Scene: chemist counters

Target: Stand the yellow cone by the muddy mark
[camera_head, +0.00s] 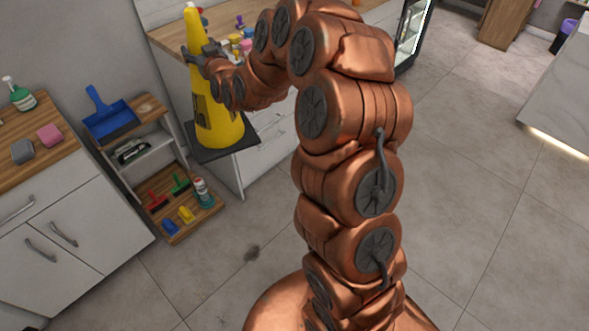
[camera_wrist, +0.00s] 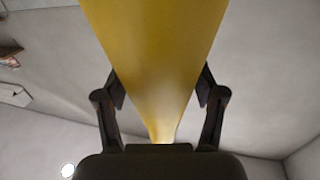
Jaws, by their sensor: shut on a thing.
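My gripper (camera_head: 202,57) is shut on the cone's upper part. In the wrist view the cone (camera_wrist: 156,60) fills the space between the two fingers of my gripper (camera_wrist: 160,98). The muddy mark (camera_head: 252,253) is a small dark smudge on the grey tiled floor, below and a little right of the cone. The cone is held clear of the mark.
A low shelf unit (camera_head: 168,220) with a blue dustpan (camera_head: 108,117), brushes and a can stands left of the mark. A white cabinet (camera_head: 60,235) carries a spray bottle (camera_head: 20,95) and sponges. A wooden-topped counter (camera_head: 165,40) is behind the cone. Floor around the mark is clear.

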